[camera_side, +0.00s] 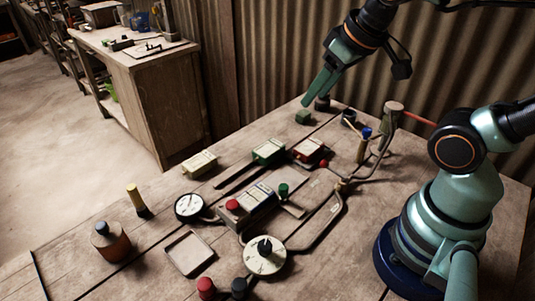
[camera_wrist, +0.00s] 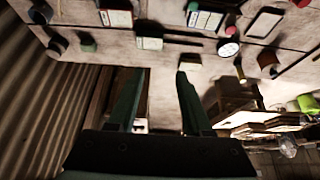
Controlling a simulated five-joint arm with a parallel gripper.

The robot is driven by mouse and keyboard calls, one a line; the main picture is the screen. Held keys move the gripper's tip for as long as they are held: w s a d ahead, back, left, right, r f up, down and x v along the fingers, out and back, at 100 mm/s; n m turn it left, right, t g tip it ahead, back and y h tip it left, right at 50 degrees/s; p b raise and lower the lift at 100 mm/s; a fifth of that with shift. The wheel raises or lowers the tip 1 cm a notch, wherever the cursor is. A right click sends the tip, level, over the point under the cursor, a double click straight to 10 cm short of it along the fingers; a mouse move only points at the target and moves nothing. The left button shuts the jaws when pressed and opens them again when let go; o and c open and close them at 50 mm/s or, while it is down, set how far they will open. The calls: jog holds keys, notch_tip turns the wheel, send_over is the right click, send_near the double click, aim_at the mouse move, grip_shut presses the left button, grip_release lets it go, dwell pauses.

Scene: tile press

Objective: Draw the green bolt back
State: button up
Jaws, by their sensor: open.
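The green bolt's knob (camera_side: 283,190) appears as a small upright green knob on a flat metal strip, right of the grey labelled box. A green knob also shows at the top edge of the wrist view (camera_wrist: 193,6). My gripper (camera_side: 308,104) hangs at the back of the bench, pointing down and left, well away from the knob. In the wrist view my gripper's fingers (camera_wrist: 158,72) are spread apart with nothing between them. Whether the bolt is drawn or pushed in is too small to tell.
A grey box (camera_side: 257,203) with a red knob, a gauge (camera_side: 189,206), a dial (camera_side: 265,255) and a tray (camera_side: 189,253) crowd the middle. Green (camera_side: 268,151), red (camera_side: 309,151) and cream (camera_side: 199,163) blocks lie behind. A green cube (camera_side: 302,117) sits near my fingertips. A bent pipe (camera_side: 322,228) runs right.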

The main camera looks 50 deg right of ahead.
jog(key=shift+o, duration=0.3)
jog(key=shift+o, duration=0.4)
jog(key=n+g, duration=0.3)
jog(key=g, duration=0.3)
send_near(285, 186)
notch_tip(285, 186, down, 9)
jog(key=shift+s+r, duration=0.15)
jog(key=shift+r, duration=0.05)
grip_shut()
